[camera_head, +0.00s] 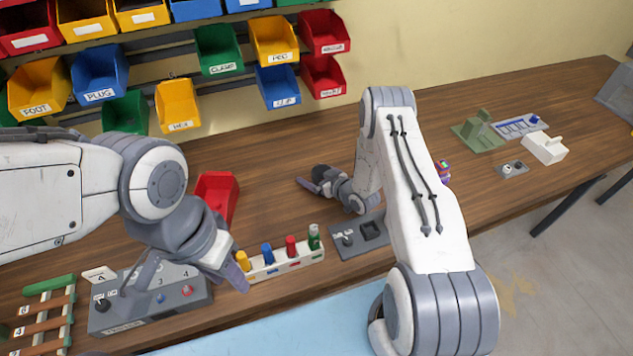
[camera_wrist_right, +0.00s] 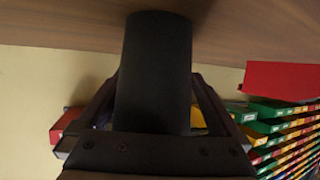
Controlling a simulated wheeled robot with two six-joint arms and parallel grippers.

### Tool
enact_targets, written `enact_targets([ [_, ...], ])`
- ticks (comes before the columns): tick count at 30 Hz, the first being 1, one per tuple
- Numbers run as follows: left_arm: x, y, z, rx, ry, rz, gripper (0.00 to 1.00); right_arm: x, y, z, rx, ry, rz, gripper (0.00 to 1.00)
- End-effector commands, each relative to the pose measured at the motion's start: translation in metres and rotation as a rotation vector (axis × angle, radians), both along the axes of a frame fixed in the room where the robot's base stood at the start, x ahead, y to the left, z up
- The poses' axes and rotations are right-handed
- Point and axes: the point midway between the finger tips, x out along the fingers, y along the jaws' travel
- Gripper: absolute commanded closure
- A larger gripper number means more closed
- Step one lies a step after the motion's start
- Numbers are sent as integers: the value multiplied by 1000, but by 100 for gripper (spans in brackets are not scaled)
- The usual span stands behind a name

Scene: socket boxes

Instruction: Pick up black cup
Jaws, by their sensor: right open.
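The black cup (camera_wrist_right: 157,70) is a plain dark cylinder in the middle of the right wrist view, with the wooden table at the top of that picture. My right gripper (camera_wrist_right: 157,105) is open, with one finger on each side of the cup. Whether the fingers touch it cannot be told. In the head view the cup (camera_head: 323,172) is a small dark shape at my right gripper (camera_head: 311,187), partly hidden by it. My left gripper (camera_head: 236,278) hangs over the table's front left, beside a button panel; its jaw opening is unclear.
A rack of coloured bins (camera_head: 178,104) stands along the back wall. A red bin (camera_head: 217,190) sits left of the cup. A white holder (camera_head: 286,264) with coloured pegs and a grey switch panel (camera_head: 345,240) are near the front. The table's right-middle is mostly clear.

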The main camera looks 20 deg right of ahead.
Motion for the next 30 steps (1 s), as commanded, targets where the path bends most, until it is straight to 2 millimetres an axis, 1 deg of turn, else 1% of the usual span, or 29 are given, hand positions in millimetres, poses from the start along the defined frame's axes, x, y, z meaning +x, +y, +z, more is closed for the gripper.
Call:
enact_targets([
  [2,0,0,1,0,0,0,60,-1,-4,1,0,0,-5,0],
  [3,0,0,1,0,0,0,60,-1,-5,1,0,0,-6,8],
  [5,0,0,1,0,0,0,60,-2,-6,1,0,0,-8,31],
  [6,0,0,1,0,0,0,60,-2,-7,1,-1,1,-9,46],
  [7,0,0,1,0,0,0,60,-2,-7,1,-1,1,-9,57],
  [8,0,0,1,0,0,0,60,-2,-7,1,-1,1,-9,66],
  [20,0,0,-1,0,0,0,60,-1,-5,4,0,0,-6,67],
  [30,0,0,-11,0,0,-1,60,-1,-4,30,-1,-2,-5,67],
])
